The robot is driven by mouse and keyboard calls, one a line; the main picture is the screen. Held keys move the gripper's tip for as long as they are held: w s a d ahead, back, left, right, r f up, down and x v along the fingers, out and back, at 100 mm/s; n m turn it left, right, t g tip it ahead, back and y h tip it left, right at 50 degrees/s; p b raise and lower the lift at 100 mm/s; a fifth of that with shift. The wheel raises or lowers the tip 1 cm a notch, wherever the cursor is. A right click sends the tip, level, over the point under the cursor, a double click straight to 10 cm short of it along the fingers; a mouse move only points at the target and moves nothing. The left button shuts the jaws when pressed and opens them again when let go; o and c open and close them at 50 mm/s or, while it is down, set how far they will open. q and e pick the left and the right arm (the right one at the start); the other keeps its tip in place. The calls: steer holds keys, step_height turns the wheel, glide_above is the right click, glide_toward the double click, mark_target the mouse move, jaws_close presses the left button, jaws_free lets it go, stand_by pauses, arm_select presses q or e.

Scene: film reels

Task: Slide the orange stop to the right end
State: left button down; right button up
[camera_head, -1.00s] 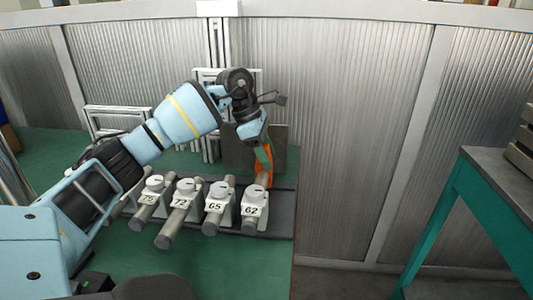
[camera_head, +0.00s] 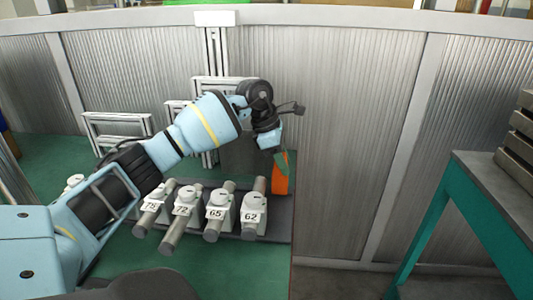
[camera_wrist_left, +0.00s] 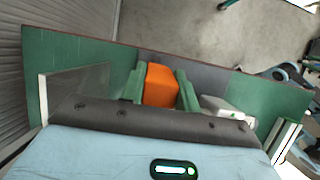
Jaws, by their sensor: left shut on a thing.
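The orange stop (camera_head: 281,176) stands near the right end of the dark rail (camera_head: 280,216), to the right of the white block marked 62. My left gripper (camera_head: 281,163) is shut on the orange stop from above. In the left wrist view the orange stop (camera_wrist_left: 160,85) sits between the two green fingers (camera_wrist_left: 160,92) of the left gripper. Its lower part is partly hidden by the fingers. My right gripper is not in view.
White blocks marked 75, 72, 65 and 62 (camera_head: 252,213) with grey cylinders stand along the rail. A grey plate (camera_head: 243,155) stands behind. The green table (camera_head: 250,262) ends just right of the rail. A teal-legged bench (camera_head: 462,190) stands at right.

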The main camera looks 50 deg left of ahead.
arm_select(q)
steer(key=shift+w+d+r, duration=0.15)
steer(key=shift+w+d, duration=0.5)
steer(key=shift+d, duration=0.2)
steer(key=c, duration=1)
jaws_free()
steer(key=shift+w+d, duration=0.1)
steer(key=shift+c, duration=0.2)
steer(key=p+v, duration=0.1)
steer(key=v, duration=0.6)
steer(key=shift+r, duration=0.35)
